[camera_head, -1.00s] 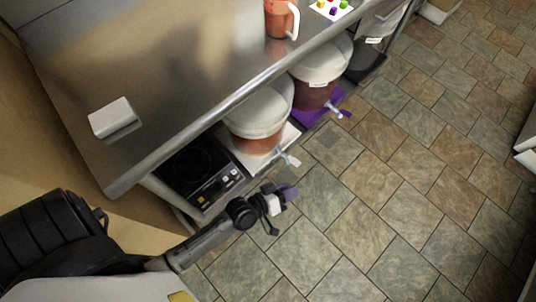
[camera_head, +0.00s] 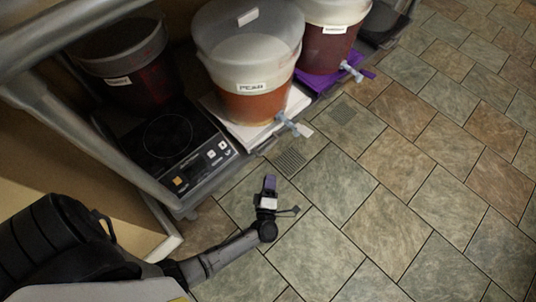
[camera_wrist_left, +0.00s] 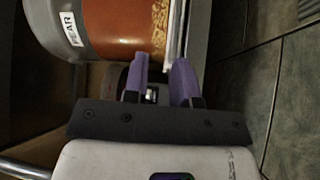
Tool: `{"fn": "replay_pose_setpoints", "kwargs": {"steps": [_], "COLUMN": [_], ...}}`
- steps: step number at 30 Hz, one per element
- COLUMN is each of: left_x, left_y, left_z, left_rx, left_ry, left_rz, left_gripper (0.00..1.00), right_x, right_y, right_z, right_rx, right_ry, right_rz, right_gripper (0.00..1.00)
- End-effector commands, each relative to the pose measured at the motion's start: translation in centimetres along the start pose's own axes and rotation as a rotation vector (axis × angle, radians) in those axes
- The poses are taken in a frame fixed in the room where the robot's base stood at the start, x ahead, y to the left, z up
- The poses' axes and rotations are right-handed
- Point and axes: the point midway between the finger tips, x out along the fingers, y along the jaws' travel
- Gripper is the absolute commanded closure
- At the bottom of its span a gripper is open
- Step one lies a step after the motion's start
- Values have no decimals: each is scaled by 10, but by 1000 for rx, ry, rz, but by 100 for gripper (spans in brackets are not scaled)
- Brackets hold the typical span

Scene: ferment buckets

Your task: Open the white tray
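The white tray (camera_head: 262,134) is on the low shelf in the head view, under a bucket labelled PEAR (camera_head: 247,62) with orange contents. The bucket covers most of it; its front edge and a corner show by the bucket's tap (camera_head: 289,125). My left gripper (camera_head: 270,183) is in front of and below the tray, apart from it, over the floor. In the left wrist view its two purple fingers (camera_wrist_left: 160,80) are spread with nothing between them. The PEAR bucket (camera_wrist_left: 112,28) and the tray's pale edge (camera_wrist_left: 178,30) show just beyond the fingers. My right gripper is not in view.
A black hot plate (camera_head: 172,145) stands left of the tray, with a dark red bucket (camera_head: 125,65) behind it. A purple tray (camera_head: 331,74) under another bucket (camera_head: 330,35) is to the right. The tiled floor (camera_head: 400,190) in front is clear.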

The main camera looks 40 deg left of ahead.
Motion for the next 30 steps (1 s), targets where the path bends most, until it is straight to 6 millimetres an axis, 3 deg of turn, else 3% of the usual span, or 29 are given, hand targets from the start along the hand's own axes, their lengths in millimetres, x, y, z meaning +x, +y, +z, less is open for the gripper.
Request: {"fn": "replay_pose_setpoints", "kwargs": {"steps": [1,3,10,24,30], "left_x": [-3,-4,7,90,115], "left_y": [-15,-22,-30,-31,-31], "left_z": [0,-2,-6,-13,-15], "left_rx": [-5,-12,-18,-18,-17], "left_ry": [23,50,84,83,82], "left_rz": [-3,-6,-7,-5,-7], "left_gripper": [75,75,75,75,75], "right_x": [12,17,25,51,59], "right_y": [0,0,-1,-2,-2], "right_z": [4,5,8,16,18], "right_rx": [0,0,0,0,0], "right_ry": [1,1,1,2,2], "right_rz": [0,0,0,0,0], "right_gripper": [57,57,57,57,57]}}
